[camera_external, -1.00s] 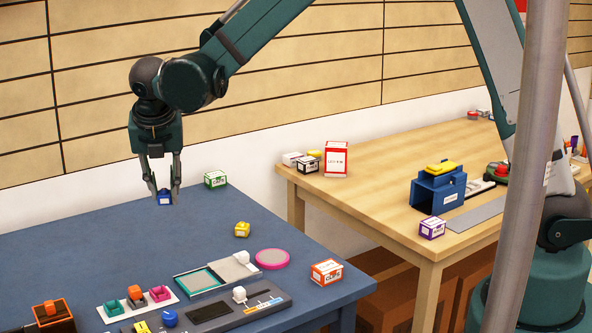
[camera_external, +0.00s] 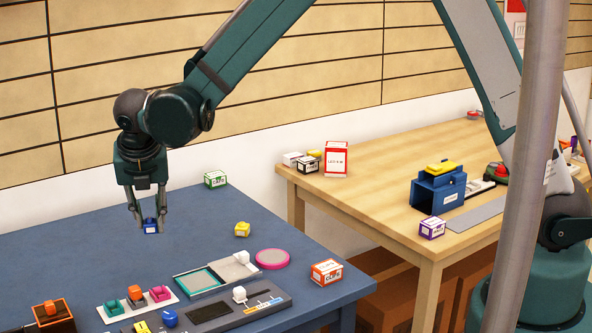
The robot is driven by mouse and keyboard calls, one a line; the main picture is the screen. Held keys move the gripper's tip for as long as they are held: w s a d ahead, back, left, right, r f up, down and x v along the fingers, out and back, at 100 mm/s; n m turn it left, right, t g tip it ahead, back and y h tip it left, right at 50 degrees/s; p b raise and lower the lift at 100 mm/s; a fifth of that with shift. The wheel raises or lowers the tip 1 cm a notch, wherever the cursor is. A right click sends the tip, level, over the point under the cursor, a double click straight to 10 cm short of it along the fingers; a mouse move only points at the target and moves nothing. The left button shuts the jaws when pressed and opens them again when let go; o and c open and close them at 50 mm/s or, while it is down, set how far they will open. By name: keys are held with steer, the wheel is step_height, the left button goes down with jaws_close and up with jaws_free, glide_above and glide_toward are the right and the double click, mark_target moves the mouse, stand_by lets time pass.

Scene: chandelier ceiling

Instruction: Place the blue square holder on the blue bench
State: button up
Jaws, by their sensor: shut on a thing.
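My gripper (camera_external: 150,225) points down over the blue bench (camera_external: 100,262) at the left. It is shut on a small blue square holder (camera_external: 151,227) with a pale label on its front. The holder's sides are partly hidden by the fingers. It is over the bench top near the back left; I cannot tell whether its underside touches the surface.
On the bench, a green-white box (camera_external: 215,180), a yellow block (camera_external: 242,230), a pink disc (camera_external: 272,259) and an orange-white box (camera_external: 326,272) lie to the right. Trays fill the front. A wooden table (camera_external: 390,160) holds a larger blue stand (camera_external: 437,192). Bench left of my gripper is clear.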

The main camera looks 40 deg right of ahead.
mark_target(151, 233)
steer(key=shift+f, duration=0.1)
steer(key=shift+f+b, duration=0.35)
steer(key=shift+f, duration=2.7)
steer(key=shift+f, duration=1.85)
steer(key=shift+f+b, duration=0.15)
steer(key=shift+b, duration=0.25)
steer(key=o, duration=0.8)
steer(key=shift+c, duration=0.2)
steer(key=shift+p+v, duration=0.8)
steer(key=shift+v, duration=5.35)
